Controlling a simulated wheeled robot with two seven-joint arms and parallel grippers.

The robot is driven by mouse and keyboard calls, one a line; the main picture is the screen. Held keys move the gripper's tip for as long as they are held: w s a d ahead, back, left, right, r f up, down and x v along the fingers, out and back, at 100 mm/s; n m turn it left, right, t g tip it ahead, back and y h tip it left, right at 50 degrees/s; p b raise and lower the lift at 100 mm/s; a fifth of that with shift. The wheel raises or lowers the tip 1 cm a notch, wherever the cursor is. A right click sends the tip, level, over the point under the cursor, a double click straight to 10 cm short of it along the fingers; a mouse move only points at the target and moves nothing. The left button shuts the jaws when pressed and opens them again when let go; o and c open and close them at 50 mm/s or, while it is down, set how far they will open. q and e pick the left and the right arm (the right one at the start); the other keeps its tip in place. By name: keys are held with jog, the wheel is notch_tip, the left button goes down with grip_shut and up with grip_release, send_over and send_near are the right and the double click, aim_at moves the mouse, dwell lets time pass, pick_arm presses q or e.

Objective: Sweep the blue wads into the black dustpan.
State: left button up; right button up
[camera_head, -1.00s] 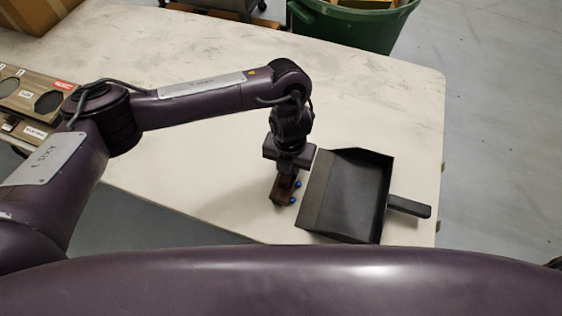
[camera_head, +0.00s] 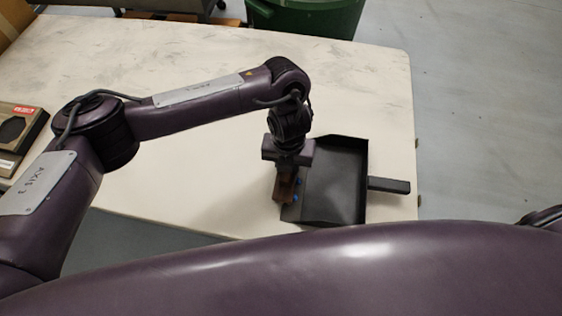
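The black dustpan (camera_head: 338,185) lies flat on the pale table, its open edge to the left and its handle (camera_head: 389,185) to the right. My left gripper (camera_head: 287,170) points down at the pan's open left side. It seems shut on a brown brush-like block (camera_head: 284,189), though the fingers are dark and hard to make out. Two blue wads show just right of the block, an upper one (camera_head: 298,181) and a lower one (camera_head: 295,198). Both appear over the pan's left edge area. Other wads may be hidden behind the block or gripper. My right gripper is out of view.
The pale table (camera_head: 190,60) is mostly clear. A green bin (camera_head: 308,18) stands beyond the far edge. My own arm covers the bottom of the picture.

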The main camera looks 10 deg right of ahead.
pick_arm(q)
jog(key=shift+d, duration=0.15)
jog(key=shift+s+d+r, duration=0.1)
jog(key=shift+s+d, duration=0.2)
jog(key=shift+d, duration=0.55)
jog(key=shift+s+d+r, duration=0.1)
jog(key=shift+s+d, duration=0.25)
jog(key=shift+d, duration=0.5)
jog(key=shift+s+d+r, duration=0.1)
jog(key=shift+s+d, duration=0.2)
jog(key=shift+d, duration=0.55)
notch_tip(320, 180, up, 9)
jog(key=p, duration=0.7)
jog(key=shift+p, duration=0.3)
jog(key=shift+f, duration=0.1)
